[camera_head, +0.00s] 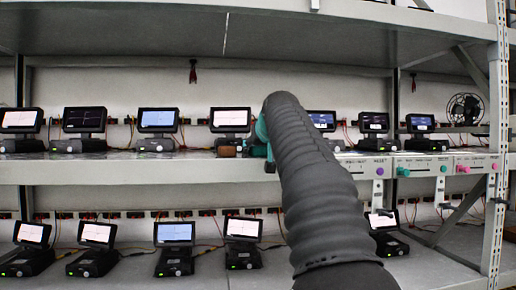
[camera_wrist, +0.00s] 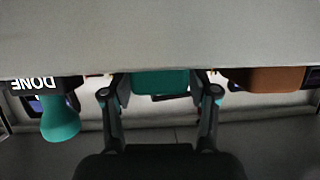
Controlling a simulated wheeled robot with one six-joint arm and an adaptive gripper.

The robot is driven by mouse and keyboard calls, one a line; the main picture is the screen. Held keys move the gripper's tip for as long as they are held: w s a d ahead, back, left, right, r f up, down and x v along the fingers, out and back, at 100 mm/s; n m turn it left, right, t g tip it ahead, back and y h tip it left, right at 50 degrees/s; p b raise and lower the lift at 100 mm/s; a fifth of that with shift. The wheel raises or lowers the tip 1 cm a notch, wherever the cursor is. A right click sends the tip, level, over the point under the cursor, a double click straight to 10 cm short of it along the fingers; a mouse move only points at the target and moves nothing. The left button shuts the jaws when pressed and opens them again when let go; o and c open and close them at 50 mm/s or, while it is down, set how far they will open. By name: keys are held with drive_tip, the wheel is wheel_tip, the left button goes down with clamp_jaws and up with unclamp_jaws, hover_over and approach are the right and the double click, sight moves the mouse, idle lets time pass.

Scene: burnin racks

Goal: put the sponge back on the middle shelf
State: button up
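The sponge appears to be the teal block (camera_wrist: 160,81) between my fingertips in the wrist view. My gripper (camera_wrist: 160,84) has one finger on each side of it, with no clear gap at the tips, and looks shut on it. The block is level with the middle shelf's pale grey surface (camera_wrist: 160,35); whether it bears on the shelf I cannot tell. In the head view my arm hides most of the gripper and block, at the front of the middle shelf (camera_head: 130,170).
A brown block (camera_head: 227,151) is on the middle shelf close beside my gripper; it also shows in the wrist view (camera_wrist: 268,79). On the other side are a DONE sign (camera_wrist: 35,84) and a teal rounded thing (camera_wrist: 60,120). Several small screens (camera_head: 158,121) line the shelf behind.

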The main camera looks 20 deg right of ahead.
drive_tip(key=shift+f, duration=0.15)
drive_tip(key=b+v, duration=0.1)
drive_tip(key=v, duration=1.3)
drive_tip(key=shift+a, duration=0.2)
drive_tip(key=shift+f, duration=0.2)
drive_tip(key=s+a+f+g+y, duration=0.1)
drive_tip(key=s+a+f, duration=0.4)
drive_tip(key=f, duration=1.1)
drive_tip(key=s+a+f+n+g+y, duration=0.1)
drive_tip(key=s+a+f+g, duration=0.3)
drive_tip(key=s+f, duration=0.8)
drive_tip(key=s+a+f+n+g, duration=0.1)
drive_tip(key=s+a+f, duration=0.6)
drive_tip(key=f, duration=1.3)
drive_tip(key=shift+s+a+g+y, duration=0.2)
drive_tip(key=shift+s+g+y, duration=0.2)
drive_tip(key=shift+s+g, duration=0.45)
